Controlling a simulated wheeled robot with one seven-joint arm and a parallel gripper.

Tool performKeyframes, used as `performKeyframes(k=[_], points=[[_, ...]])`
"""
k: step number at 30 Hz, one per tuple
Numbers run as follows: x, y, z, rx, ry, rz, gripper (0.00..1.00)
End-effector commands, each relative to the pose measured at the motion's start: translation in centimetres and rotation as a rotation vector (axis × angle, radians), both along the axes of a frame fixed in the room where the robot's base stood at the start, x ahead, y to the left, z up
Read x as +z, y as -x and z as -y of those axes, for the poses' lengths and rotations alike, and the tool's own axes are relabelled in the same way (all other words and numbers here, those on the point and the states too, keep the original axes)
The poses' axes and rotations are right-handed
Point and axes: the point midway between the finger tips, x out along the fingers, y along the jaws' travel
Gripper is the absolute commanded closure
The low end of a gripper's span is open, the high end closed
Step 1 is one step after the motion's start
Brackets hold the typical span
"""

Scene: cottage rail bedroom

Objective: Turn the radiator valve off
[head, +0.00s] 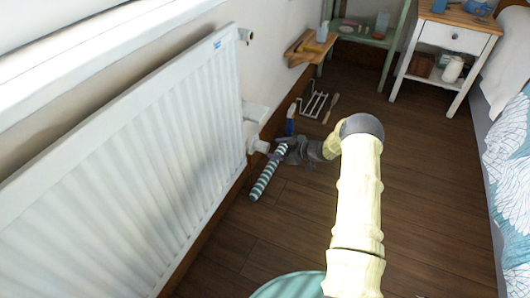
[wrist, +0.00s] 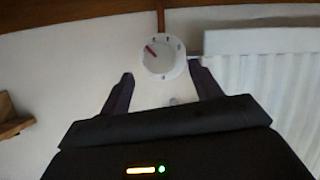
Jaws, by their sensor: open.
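The white radiator (head: 130,165) stands along the left wall in the head view. Its white valve (head: 258,145) sits low at the radiator's far end. In the wrist view, the valve's round dial (wrist: 176,68) faces me, with a red pointer line toward its upper left and small marks around its rim. My gripper (head: 280,151) is close to the valve in the head view. In the wrist view my gripper (wrist: 162,84) is open, its dark fingers apart on either side below the dial. Nothing is between the fingers, and I see no contact with the dial.
A striped roll (head: 266,177) lies beneath my gripper. A blue bottle (head: 290,120), white wire rack (head: 314,105) and wooden-handled brush (head: 331,108) are beyond it. A wall shelf (head: 308,48) and bedside table (head: 449,38) stand farther back. Floor toward the bed (head: 510,150) is clear.

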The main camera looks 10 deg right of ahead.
Motion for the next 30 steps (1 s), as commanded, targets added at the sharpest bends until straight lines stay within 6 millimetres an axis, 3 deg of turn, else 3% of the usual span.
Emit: performKeyframes(k=[10,22,28,30], points=[[-2.4,-3.3,-4.0,0.001,0.0,0.002,0.36],[-2.4,-3.8,-4.6,-0.001,-0.001,0.001,0.36],[-2.4,-3.8,-4.6,-0.001,0.0,0.0,0.76],[-2.4,-3.8,-4.6,-0.001,0.0,0.0,0.81]])
